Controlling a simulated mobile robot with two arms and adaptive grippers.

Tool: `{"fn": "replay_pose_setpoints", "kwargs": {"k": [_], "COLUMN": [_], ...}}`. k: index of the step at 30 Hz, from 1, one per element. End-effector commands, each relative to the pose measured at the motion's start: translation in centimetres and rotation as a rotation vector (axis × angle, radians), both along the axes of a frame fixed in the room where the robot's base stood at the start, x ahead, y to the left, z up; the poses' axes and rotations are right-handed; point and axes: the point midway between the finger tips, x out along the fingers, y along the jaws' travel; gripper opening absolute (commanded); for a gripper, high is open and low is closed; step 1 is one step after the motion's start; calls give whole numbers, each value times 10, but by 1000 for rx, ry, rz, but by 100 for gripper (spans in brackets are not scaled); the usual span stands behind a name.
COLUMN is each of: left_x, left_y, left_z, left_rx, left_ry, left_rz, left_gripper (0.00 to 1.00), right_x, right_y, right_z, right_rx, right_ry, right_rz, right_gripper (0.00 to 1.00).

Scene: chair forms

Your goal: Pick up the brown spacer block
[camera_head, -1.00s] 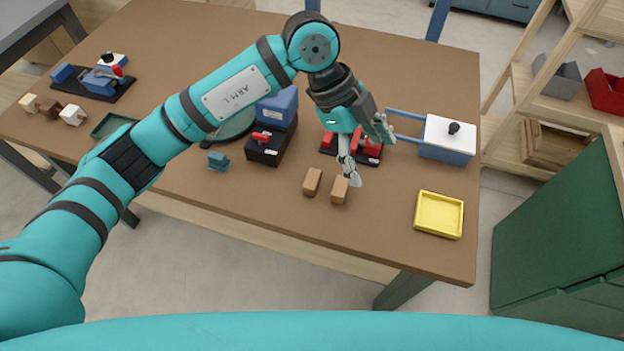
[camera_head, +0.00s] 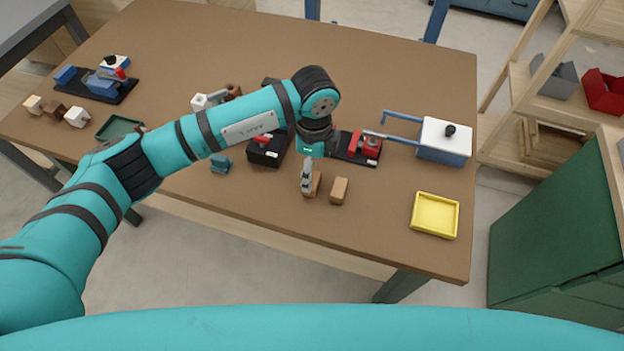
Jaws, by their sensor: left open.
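Two light brown blocks stand side by side near the front edge of the table. The left block (camera_head: 315,187) is partly hidden by my left gripper (camera_head: 307,185), which points down over it. The right block (camera_head: 339,191) is in full view, just right of the gripper. My left gripper is open; whether its fingers touch the left block I cannot tell. A darker brown block (camera_head: 53,111) sits at the far left of the table between a cream block (camera_head: 33,104) and a white block (camera_head: 77,117). My right gripper is out of view.
A red clamp on a black base (camera_head: 363,146) is behind the blocks. A blue and white box with handles (camera_head: 444,140) and a yellow tray (camera_head: 435,214) are to the right. A small teal piece (camera_head: 221,163) lies left. Table between blocks and tray is clear.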

Motion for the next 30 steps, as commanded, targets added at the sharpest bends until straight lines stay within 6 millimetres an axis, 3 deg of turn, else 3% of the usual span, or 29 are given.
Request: {"fn": "replay_pose_setpoints", "kwargs": {"k": [5, 13, 22, 30], "left_x": [-2, -4, -3, -3], "left_y": [2, 3, 4, 4], "left_z": [-11, -49, -55, -55], "left_rx": [3, -1, -1, -1], "left_ry": [1, 1, -1, -1], "left_rz": [1, 1, 0, 0], "left_gripper": [80, 80, 80, 44], "right_x": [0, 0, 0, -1], "right_y": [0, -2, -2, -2], "right_z": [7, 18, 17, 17], "right_rx": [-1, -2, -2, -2], "right_ry": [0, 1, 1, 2], "right_rz": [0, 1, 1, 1], "right_gripper": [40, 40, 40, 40]}}
